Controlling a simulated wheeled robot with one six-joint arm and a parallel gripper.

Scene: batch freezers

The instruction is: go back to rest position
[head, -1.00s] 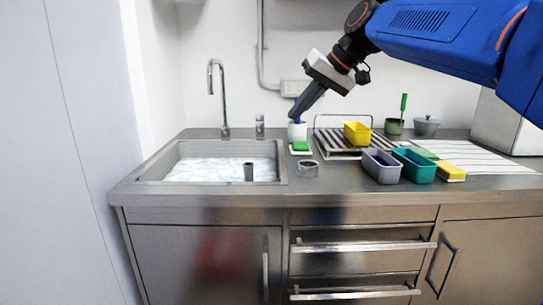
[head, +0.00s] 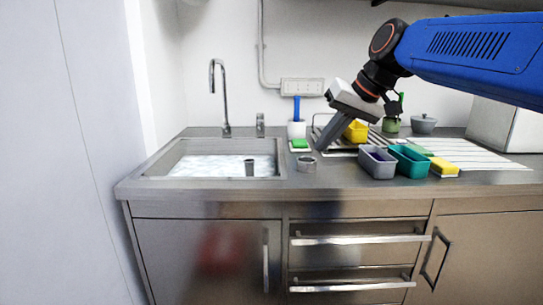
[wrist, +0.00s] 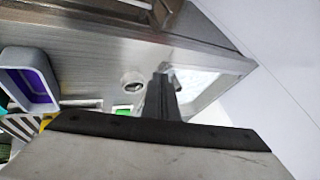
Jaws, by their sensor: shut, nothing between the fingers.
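My gripper (head: 322,144) is shut and empty in the head view. It hangs above the steel counter (head: 340,183), tilted down to the left, in front of the dish rack. A small metal ring-shaped cup (head: 306,164) stands on the counter just below and left of the fingertips. In the wrist view my gripper (wrist: 162,80) shows as one dark closed shape, and the metal cup (wrist: 132,82) is left of it. I cannot tell the exact height of the fingertips over the counter.
Grey (head: 378,163) and teal (head: 411,164) tubs stand right of my gripper. A yellow tub (head: 357,131) is on the rack behind it.

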